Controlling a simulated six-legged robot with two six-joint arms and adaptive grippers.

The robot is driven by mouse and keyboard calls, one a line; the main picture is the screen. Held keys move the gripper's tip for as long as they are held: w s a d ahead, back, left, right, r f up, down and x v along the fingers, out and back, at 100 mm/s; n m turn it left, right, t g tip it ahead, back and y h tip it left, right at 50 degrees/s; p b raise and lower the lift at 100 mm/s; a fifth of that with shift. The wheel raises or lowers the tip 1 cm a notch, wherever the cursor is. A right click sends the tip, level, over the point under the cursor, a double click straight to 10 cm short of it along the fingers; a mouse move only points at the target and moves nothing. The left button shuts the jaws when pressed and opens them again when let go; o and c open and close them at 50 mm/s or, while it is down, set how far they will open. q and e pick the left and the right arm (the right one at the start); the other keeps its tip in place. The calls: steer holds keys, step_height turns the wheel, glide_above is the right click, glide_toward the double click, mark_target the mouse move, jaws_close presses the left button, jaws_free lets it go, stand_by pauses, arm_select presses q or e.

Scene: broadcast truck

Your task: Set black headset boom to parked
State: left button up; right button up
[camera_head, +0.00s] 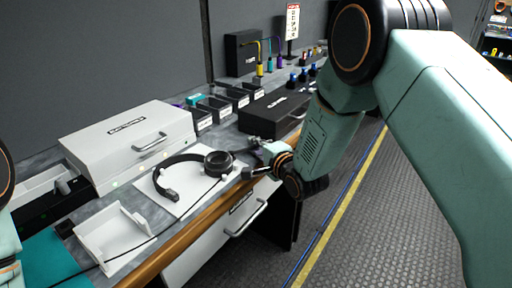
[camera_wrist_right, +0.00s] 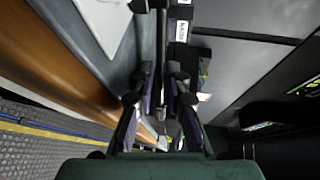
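The black headset (camera_head: 177,162) lies on a white mat (camera_head: 160,206) on the bench, its headband curving left from a round ear cup (camera_head: 218,163). Its boom is hard to make out; a small piece right of the ear cup may be boom or fingertip. My right gripper (camera_head: 254,160) is at the bench's front edge, just right of the ear cup. In the right wrist view its fingers (camera_wrist_right: 161,90) stand apart, with a thin dark bar between them; I cannot tell whether that is the boom. Part of my left arm shows at the left edge, without its gripper.
A white case (camera_head: 127,145) stands behind the headset, a white open tray (camera_head: 113,236) to its left. A black case (camera_head: 273,115) and several small bins (camera_head: 222,104) stand farther back. A drawer with a handle (camera_head: 246,218) is below the bench edge. The floor at right is clear.

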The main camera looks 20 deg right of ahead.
jaws_close()
stand_by(0.7)
